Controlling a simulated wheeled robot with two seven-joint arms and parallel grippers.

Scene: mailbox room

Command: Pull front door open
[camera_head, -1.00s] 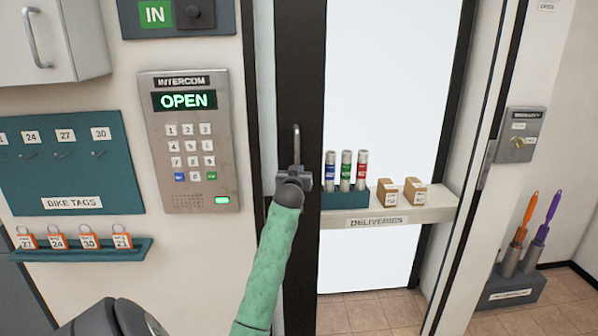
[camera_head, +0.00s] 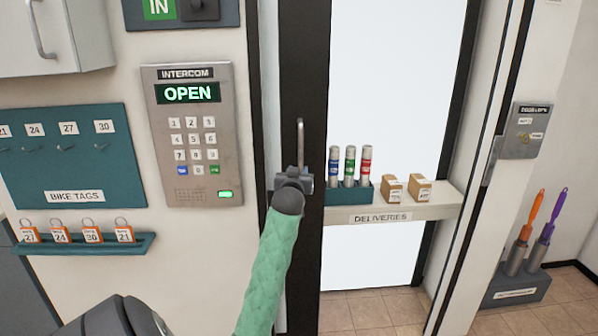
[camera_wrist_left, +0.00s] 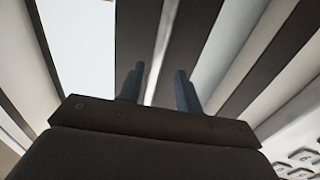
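The front door has a dark frame (camera_head: 302,70) around a bright white pane (camera_head: 395,80). A grey vertical bar handle (camera_head: 300,140) is on the dark frame. My left gripper (camera_head: 295,178), on the green arm, is at the handle's lower end and hides that part. In the left wrist view its two fingers (camera_wrist_left: 158,88) stand apart. A thin bright strip runs up between them; I cannot tell whether it is the handle or a door edge. No grip on the handle shows. The door looks closed. My right gripper is in neither view.
The intercom (camera_head: 192,135) reads OPEN, left of the door. A teal bike tag board (camera_head: 70,155) and tag shelf (camera_head: 85,245) are further left. A deliveries shelf (camera_head: 410,212) with tubes and small boxes shows right of the handle. A wall lock plate (camera_head: 522,130) is at right.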

